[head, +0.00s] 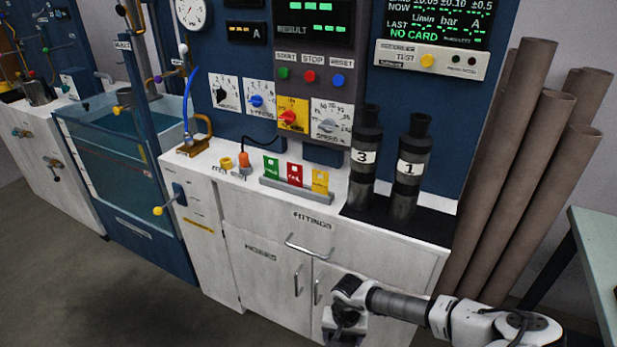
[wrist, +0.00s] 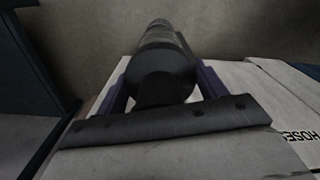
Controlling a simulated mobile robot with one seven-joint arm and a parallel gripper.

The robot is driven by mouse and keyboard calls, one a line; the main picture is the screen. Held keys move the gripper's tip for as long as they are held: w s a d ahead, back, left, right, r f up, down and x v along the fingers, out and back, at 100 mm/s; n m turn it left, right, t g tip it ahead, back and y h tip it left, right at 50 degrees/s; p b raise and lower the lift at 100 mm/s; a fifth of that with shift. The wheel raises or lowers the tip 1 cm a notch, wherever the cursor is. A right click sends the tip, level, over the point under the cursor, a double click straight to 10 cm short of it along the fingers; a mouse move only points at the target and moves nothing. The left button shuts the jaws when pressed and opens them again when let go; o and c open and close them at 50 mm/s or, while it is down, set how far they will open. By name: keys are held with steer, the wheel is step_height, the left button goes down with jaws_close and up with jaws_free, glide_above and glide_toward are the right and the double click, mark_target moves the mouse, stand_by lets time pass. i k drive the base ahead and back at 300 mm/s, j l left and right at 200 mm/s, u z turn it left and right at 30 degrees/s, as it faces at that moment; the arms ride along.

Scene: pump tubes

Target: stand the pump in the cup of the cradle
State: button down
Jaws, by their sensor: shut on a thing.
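My gripper (head: 344,326) is low in front of the cabinet doors at the bottom of the head view. In the wrist view its two fingers close on either side of a dark cylindrical pump (wrist: 160,70). The pump points away from the wrist; its far end shows against the floor. In the head view I cannot make it out apart from the gripper. Two dark pump tubes, number 3 (head: 363,172) and number 1 (head: 405,178), stand upright on the counter. I cannot identify the cradle's cup with certainty.
A water tank (head: 125,150) stands left of the white cabinet (head: 270,265). A brass fitting (head: 193,147) with a blue hose stands at the counter's left. A rack of green, red and yellow cards (head: 295,187) is mid-counter. Tall brown tubes (head: 527,180) and a table (head: 597,240) are right.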

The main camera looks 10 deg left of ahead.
mark_target(131, 103)
steer(key=i+j, duration=0.1)
steer(key=j, duration=0.45)
steer(key=i+j, duration=0.1)
steer(key=j, duration=0.45)
steer(key=i+j, duration=0.1)
steer(key=j, duration=0.4)
steer(key=i+j, duration=0.1)
steer(key=j, duration=0.45)
steer(key=i+j, duration=0.1)
steer(key=j, duration=1)
steer(key=i+j, duration=0.15)
steer(key=j, duration=0.35)
steer(key=i+j, duration=0.1)
steer(key=j, duration=0.45)
